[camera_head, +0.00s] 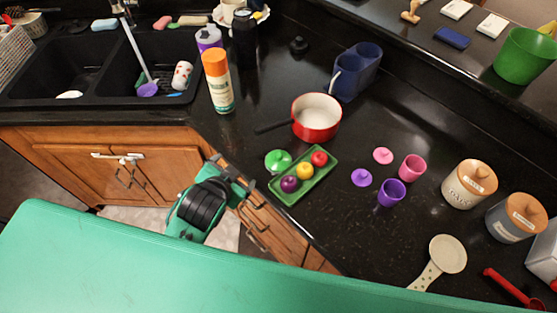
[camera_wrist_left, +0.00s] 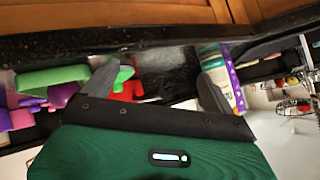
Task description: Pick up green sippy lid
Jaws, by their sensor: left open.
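The green sippy lid (camera_head: 278,160) lies on the black counter at the upper-left corner of the green tray (camera_head: 304,192). In the left wrist view a green piece that looks like the lid (camera_wrist_left: 125,74) shows beside one finger, partly hidden by it. My left gripper (camera_head: 236,178) is in front of the counter's edge, left of the lid and apart from it. My right gripper does not show.
The tray holds toy fruit. A red pot (camera_head: 317,118) stands behind it. Pink (camera_head: 412,167) and purple (camera_head: 391,192) cups with loose lids are to the right. An orange-capped bottle (camera_head: 218,82) stands near the sink (camera_head: 95,68). Bare counter lies between bottle and lid.

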